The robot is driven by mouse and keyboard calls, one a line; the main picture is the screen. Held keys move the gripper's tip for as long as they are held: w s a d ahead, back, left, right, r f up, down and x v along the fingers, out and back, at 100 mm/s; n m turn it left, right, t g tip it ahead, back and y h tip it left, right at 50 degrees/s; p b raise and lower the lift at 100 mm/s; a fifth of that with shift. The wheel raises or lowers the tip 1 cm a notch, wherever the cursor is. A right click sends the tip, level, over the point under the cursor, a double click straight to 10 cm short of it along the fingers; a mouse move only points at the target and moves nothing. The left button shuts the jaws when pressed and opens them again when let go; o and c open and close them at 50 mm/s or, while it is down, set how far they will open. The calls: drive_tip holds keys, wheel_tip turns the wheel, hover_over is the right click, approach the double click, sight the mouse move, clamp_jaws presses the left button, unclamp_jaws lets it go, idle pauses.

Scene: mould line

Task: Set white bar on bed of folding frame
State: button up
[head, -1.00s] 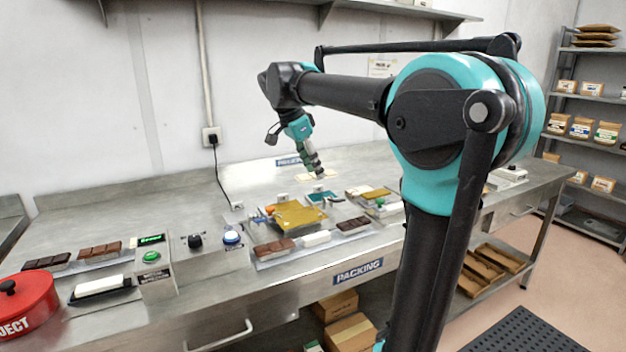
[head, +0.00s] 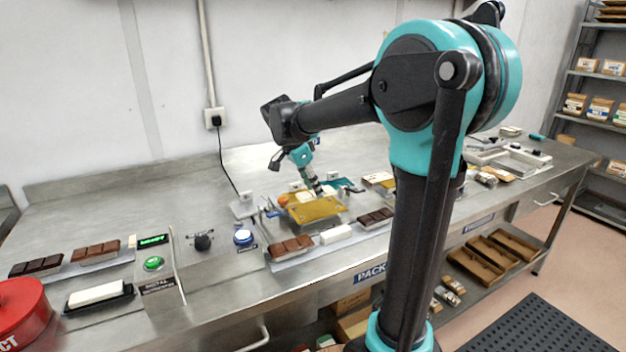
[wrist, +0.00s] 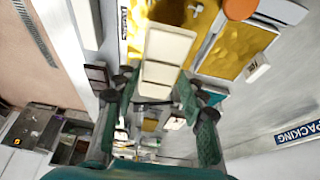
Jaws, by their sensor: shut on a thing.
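A cream-white segmented bar (wrist: 165,55) is in my gripper, large in the wrist view. My gripper (wrist: 160,95) is shut on it, with a finger on each side. In the head view my gripper (head: 319,190) is over the gold foil sheet (head: 318,212), which lies on the folding frame. The foil (wrist: 235,52) also shows beside and beyond the bar in the wrist view. Whether the bar touches the foil I cannot tell. The frame's bed is mostly hidden under the foil. An orange knob (head: 283,200) is at the frame's left side.
A tray in front holds a brown bar (head: 291,247), another white bar (head: 336,234) and a dark bar (head: 375,217). A blue button (head: 243,238) and a green button (head: 153,263) stand to the left. A red reject bin (head: 22,312) is at far left.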

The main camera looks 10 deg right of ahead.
sight(310, 194)
drive_tip(key=shift+f, duration=2.25)
drive_tip(key=shift+f, duration=0.2)
drive_tip(key=o, duration=1.2)
